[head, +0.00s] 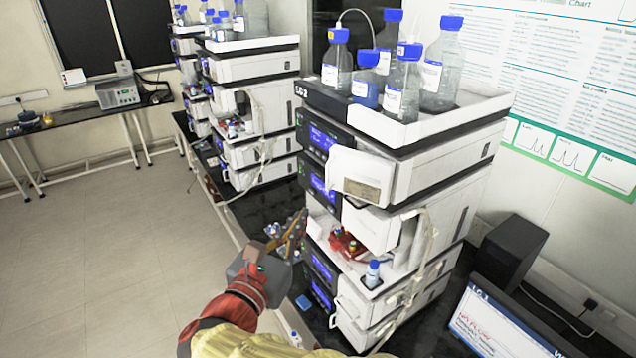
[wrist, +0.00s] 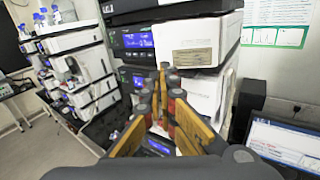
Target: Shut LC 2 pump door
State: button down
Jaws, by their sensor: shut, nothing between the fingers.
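The LC 2 stack (head: 400,190) stands on the dark bench, with its "LC 2" label on the top module's edge. The pump door (head: 360,176) is a white panel with a beige sticker, standing out from the upper module beside a blue display; it looks swung open. In the wrist view the door (wrist: 190,42) is at the upper middle, right of the lit display. My gripper (head: 300,222) is shut and empty, in front of the stack, lower and to the left of the door. In the wrist view its fingertips (wrist: 165,72) point below the door, apart from it as far as I can tell.
Solvent bottles (head: 400,80) with blue caps stand in the tray on top. An open bay (head: 350,248) with red and blue vials is below. Another stack (head: 250,100) stands to the left. A monitor (head: 500,325) is at lower right. The floor at left is clear.

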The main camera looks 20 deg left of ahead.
jog(key=w+d+n+p, duration=0.1)
jog(key=w+p, duration=0.3)
jog(key=w, duration=1)
jog(key=shift+d, duration=0.15)
jog(key=shift+f, duration=0.1)
